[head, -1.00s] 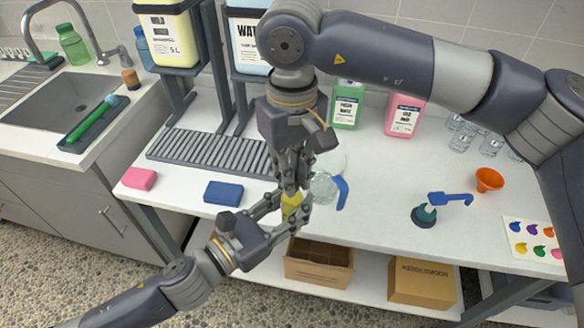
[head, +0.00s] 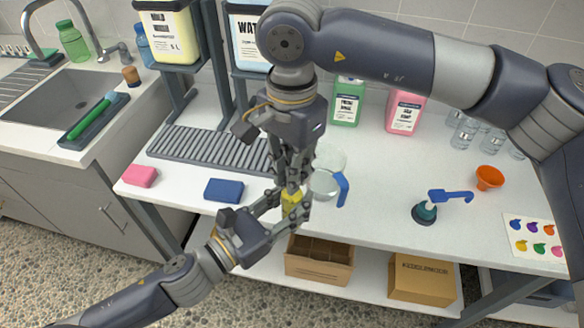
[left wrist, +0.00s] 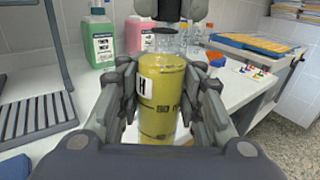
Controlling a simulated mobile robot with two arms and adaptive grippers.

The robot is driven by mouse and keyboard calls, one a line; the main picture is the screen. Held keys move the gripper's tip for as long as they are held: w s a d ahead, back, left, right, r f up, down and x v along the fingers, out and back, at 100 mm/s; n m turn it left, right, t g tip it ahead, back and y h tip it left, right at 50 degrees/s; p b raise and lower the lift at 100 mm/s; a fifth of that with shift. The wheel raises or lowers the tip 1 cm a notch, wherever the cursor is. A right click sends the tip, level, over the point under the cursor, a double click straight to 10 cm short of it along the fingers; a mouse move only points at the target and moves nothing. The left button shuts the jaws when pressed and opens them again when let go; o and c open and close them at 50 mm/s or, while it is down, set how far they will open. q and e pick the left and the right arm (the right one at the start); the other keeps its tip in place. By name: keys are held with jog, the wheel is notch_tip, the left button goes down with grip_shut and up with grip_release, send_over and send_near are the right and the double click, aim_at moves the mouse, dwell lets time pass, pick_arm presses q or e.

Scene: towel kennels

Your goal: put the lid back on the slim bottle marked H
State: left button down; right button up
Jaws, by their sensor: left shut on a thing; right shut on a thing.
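The slim bottle marked H (left wrist: 160,106) holds yellow liquid and stands upright in the left wrist view, its H label to the left. My left gripper (left wrist: 163,88) is shut around its body. In the head view the bottle (head: 291,203) shows only in part between the grippers, near the counter's front edge. My right gripper (head: 292,182) points down from above, directly over the bottle. It is shut on a small dark piece (left wrist: 165,40) at the bottle's top, probably the lid. The fingers hide much of it, and I cannot tell how firmly it sits on the neck.
A clear jug with a blue handle (head: 341,189) stands just right of the grippers. A blue sponge (head: 224,190) and a pink sponge (head: 140,176) lie left.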

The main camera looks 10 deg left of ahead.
jog(key=m, duration=0.6)
jog(key=shift+w+m, duration=0.1)
jog(key=shift+m, duration=0.3)
jog(key=m, duration=0.4)
jog(key=shift+m, duration=0.4)
jog(key=m, duration=0.4)
jog(key=shift+m, duration=0.4)
jog(key=m, duration=0.9)
jog(key=shift+w+d+m, duration=0.1)
jog(key=shift+m, duration=0.3)
jog(key=m, duration=0.4)
jog(key=shift+m, duration=0.4)
jog(key=m, duration=0.8)
jog(key=shift+f, duration=0.1)
jog(key=o, duration=0.7)
jog(key=shift+c, duration=0.2)
